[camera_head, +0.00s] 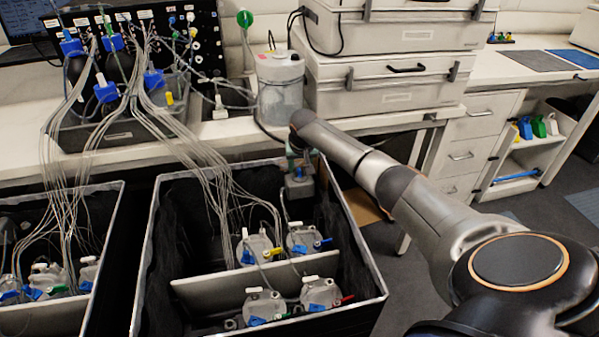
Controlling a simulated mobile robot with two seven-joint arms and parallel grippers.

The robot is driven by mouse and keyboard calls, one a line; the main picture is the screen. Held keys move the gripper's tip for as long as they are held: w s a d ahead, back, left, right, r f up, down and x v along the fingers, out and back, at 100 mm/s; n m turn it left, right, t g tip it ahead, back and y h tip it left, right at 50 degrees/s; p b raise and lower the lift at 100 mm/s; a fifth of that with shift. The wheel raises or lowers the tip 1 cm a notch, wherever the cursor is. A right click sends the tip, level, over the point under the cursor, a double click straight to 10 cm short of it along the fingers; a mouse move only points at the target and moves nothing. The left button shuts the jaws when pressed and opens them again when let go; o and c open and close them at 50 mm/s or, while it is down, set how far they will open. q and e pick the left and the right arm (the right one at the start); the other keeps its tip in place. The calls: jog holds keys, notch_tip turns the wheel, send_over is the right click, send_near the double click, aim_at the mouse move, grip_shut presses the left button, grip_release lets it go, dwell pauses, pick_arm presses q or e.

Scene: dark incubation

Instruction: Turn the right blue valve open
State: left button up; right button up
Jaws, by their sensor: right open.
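My right arm reaches in from the right, and its gripper (298,190) points down over the back right of the middle black crate. It is open, and its fingers are small and dark here. Below it in the crate stands a clear jar (303,238) with a blue valve (322,242) on its right side. The gripper is above this valve and appears apart from it. Other jars in the crate carry blue valves, one at the front right (316,308) and one at the front left (257,321). I cannot tell the valves' exact angles. My left gripper is not in view.
The black crate (369,249) has high walls and a pale divider (205,285). Thin tubes (205,165) run from the bench into it. Another crate (112,215) stands at the left. A white-lidded container (279,85) and stacked grey cases (385,88) stand on the bench behind.

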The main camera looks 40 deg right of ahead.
jog(key=shift+x, duration=0.9)
grip_shut()
